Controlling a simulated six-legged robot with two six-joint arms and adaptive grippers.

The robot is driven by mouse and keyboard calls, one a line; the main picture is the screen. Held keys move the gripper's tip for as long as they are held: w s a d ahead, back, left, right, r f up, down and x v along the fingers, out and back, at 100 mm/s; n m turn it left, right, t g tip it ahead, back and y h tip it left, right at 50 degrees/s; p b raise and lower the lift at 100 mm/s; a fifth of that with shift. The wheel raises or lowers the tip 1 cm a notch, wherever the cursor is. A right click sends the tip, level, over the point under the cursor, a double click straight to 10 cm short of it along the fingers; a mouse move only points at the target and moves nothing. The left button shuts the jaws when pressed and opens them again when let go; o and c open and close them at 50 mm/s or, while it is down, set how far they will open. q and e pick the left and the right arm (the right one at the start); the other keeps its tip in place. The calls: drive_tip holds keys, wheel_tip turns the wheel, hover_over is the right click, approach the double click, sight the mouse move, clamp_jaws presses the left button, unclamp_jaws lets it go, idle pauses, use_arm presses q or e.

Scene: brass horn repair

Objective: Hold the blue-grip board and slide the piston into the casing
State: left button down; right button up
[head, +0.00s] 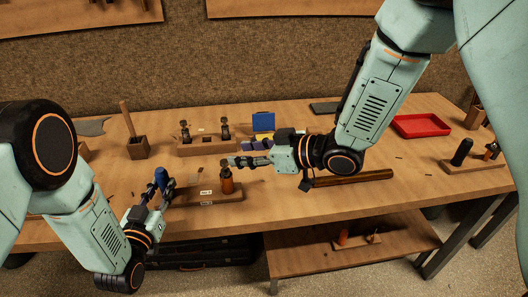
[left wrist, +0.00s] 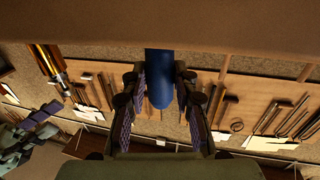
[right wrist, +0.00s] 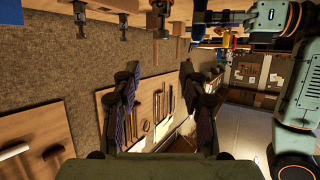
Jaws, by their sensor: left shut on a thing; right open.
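The board (head: 195,199) lies near the table's front edge, with small white labels on it. Its blue grip (head: 161,177) stands upright at the left end and also shows in the left wrist view (left wrist: 160,82). My left gripper (head: 161,187) is shut on this grip. A brass-brown cylinder (head: 227,186), seemingly the casing, stands upright at the board's right end; it also shows in the left wrist view (left wrist: 46,62). My right gripper (head: 232,161) is open beside and above the cylinder's top; its fingers in the right wrist view (right wrist: 156,85) have nothing between them. I cannot pick out the piston for certain.
Behind is a wooden stand (head: 205,148) with two dark upright fittings. A blue box (head: 263,121), a wooden block with a handle (head: 138,148), a red tray (head: 420,125) and a brown rod (head: 352,178) are on the table. Bare tabletop lies right of the board.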

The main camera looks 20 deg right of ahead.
drive_tip(key=v, duration=0.5)
drive_tip(key=s+d+f+m+g+h, duration=0.2)
drive_tip(key=s+f+m+h, duration=0.15)
drive_tip(key=s+f, duration=0.5)
drive_tip(key=s+d+f+m+g+h, duration=0.2)
drive_tip(key=s+f+m+h, duration=0.3)
drive_tip(key=f, duration=0.7)
drive_tip(key=s+d+f+m+g+h, duration=0.1)
drive_tip(key=s+d+f+g, duration=0.1)
drive_tip(key=s, duration=0.8)
drive_tip(key=s+d+f+g, duration=0.3)
drive_tip(key=s+f, duration=0.1)
drive_tip(key=s, duration=0.5)
drive_tip(key=shift+s+d+m+h, duration=0.35)
drive_tip(key=shift+s, duration=0.05)
drive_tip(key=shift+f, duration=0.15)
use_arm(q)
drive_tip(key=c, duration=1)
unclamp_jaws()
drive_tip(key=shift+o, duration=0.2)
